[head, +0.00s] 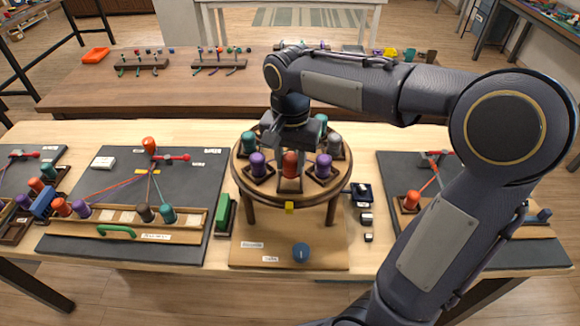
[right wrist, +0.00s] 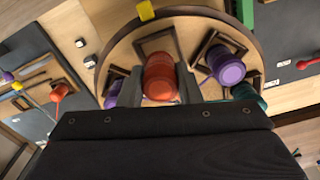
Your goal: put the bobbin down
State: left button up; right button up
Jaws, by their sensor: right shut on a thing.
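My right gripper (head: 290,156) reaches down from above onto the front of the round wooden braiding stand (head: 244,185). It is shut on an orange-red bobbin (head: 290,166), which is upright between two purple bobbins (head: 258,166) (head: 323,167). In the right wrist view the same orange bobbin (right wrist: 160,78) shows between the two grey fingers, over the stand's top near a square wooden holder. Whether its base touches the holder is hidden. Teal bobbins (head: 249,141) and a grey one (head: 334,144) stand around the rim. My left gripper is not seen.
A dark board (head: 115,165) with a wooden bobbin rack lies left; another dark board (head: 470,200) with an orange bobbin (head: 412,200) lies right, partly behind my arm. A blue round piece (head: 301,252) sits on the stand's base. A green block (head: 226,215) is beside it.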

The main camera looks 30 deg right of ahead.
aim_at(290, 171)
jog(key=shift+a+f, duration=0.1)
jog(key=shift+f, duration=1.15)
jog(key=shift+f, duration=0.1)
jog(key=shift+f+b, duration=0.25)
jog(key=shift+b, duration=0.05)
jog(key=o, duration=1)
jog(key=shift+r, duration=0.15)
